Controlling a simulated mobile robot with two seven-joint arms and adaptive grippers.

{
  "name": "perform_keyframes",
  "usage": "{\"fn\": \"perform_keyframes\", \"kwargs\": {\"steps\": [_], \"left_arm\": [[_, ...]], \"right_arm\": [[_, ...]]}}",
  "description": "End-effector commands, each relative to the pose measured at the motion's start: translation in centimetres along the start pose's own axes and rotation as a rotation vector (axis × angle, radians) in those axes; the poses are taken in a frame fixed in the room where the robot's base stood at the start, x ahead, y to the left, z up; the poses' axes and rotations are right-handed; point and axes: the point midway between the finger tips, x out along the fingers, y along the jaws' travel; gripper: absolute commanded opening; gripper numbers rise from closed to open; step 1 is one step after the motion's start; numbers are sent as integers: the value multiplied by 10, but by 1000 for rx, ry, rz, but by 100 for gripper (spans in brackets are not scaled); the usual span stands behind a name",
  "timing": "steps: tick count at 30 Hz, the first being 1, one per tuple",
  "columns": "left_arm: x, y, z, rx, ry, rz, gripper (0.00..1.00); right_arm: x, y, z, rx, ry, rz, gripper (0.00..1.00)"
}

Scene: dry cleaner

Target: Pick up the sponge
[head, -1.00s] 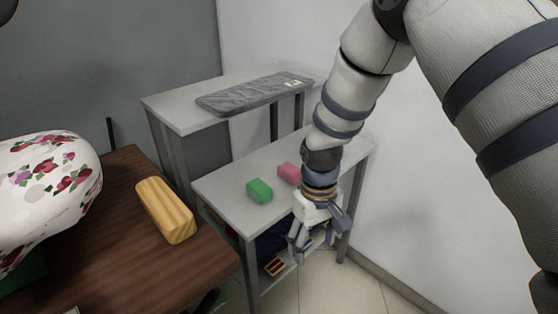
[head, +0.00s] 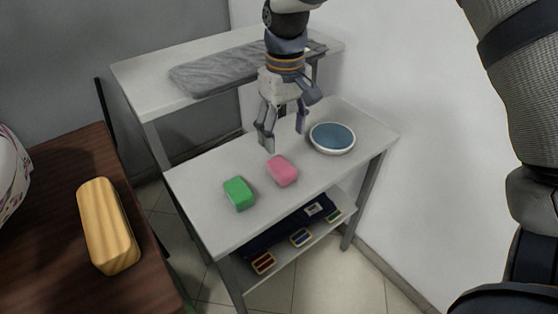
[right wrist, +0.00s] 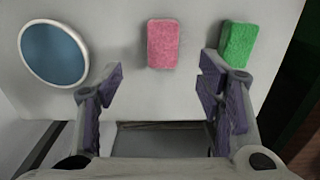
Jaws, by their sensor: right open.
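A pink sponge-like block (head: 282,170) lies on the white shelf table (head: 200,188). A similar green block (head: 239,193) lies to its left in the head view. In the right wrist view the pink block (right wrist: 162,44) is centred between the fingers and beyond them, and the green block (right wrist: 238,44) is at the right, partly behind a finger. My right gripper (head: 284,138) is open and empty, fingers pointing down, above the table and just behind the pink block. It also shows in the right wrist view (right wrist: 163,82). My left gripper is out of view.
A round blue-topped dish (head: 332,138) stands right of the pink block. A grey folded pad (head: 215,73) lies on the raised back shelf (head: 140,76). Small coloured items sit on the lower shelf. A yellow striped block (head: 108,226) lies on the brown table (head: 70,165).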

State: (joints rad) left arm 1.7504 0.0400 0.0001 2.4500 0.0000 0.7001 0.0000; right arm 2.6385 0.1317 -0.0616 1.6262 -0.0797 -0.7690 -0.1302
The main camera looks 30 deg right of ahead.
Motion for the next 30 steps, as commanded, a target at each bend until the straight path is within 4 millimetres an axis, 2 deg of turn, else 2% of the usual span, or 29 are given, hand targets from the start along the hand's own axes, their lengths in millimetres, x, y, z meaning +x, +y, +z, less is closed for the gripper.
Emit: {"fn": "perform_keyframes", "kwargs": {"steps": [1, 3, 8, 15, 18, 24, 29, 30], "left_arm": [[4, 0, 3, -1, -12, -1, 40], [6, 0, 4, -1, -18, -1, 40], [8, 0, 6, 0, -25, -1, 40], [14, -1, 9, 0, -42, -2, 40], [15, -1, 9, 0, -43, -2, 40], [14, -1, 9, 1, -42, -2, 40], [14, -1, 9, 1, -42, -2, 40], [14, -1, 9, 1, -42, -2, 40]], "right_arm": [[18, 0, 2, 0, -13, -1, 61], [34, 0, 2, 0, -12, -1, 61], [55, 0, 1, 0, -8, 0, 61], [99, -3, -3, 1, -9, -1, 61], [105, -2, -3, 1, -5, -1, 61], [105, -2, -4, 1, -2, 0, 61], [104, -2, -4, 1, -3, 0, 25], [105, -2, -4, 1, -3, 0, 22]]}}
